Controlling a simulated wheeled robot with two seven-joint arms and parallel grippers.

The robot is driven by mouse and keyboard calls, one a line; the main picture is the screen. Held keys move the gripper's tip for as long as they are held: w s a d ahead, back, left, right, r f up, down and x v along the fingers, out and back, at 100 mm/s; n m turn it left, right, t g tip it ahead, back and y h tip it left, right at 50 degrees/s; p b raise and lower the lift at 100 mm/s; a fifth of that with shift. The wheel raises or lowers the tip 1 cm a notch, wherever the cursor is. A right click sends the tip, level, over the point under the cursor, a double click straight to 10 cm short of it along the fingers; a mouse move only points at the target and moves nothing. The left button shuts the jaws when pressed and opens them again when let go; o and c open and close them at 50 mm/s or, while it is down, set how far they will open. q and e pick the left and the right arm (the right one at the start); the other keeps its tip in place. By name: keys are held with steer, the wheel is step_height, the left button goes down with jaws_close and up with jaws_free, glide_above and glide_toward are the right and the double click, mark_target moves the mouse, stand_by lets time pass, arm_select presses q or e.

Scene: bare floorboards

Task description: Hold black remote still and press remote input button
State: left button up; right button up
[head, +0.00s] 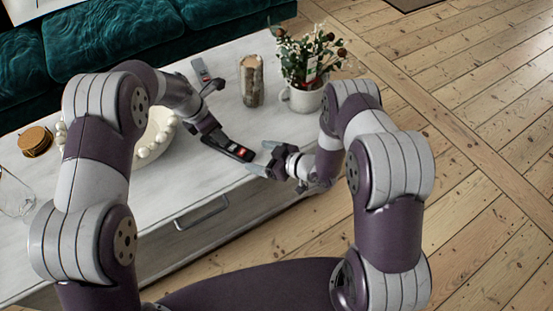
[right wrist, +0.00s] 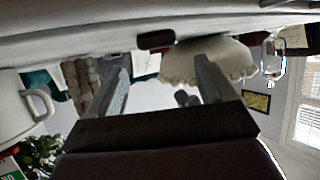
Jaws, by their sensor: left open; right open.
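The black remote (head: 228,146), with a small red patch and light marks on its top, lies on the white table near its front edge. It also shows as a dark shape in the right wrist view (right wrist: 156,40). My left gripper (head: 214,105) is open just behind the remote, one finger close to its far left end; I cannot tell whether they touch. My right gripper (head: 263,158) is open and empty, its fingertips just right of the remote's near end. Its two fingers show apart in the right wrist view (right wrist: 160,85).
A second, grey remote (head: 202,71) lies farther back on the white table (head: 100,215). Brown coasters (head: 35,141) are at the left.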

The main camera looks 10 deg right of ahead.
mark_target(244, 152)
steer(key=x, duration=0.6)
steer(key=shift+a, duration=0.1)
steer(key=c, duration=1.1)
arm_select(q)
jaws_close()
stand_by(1.1)
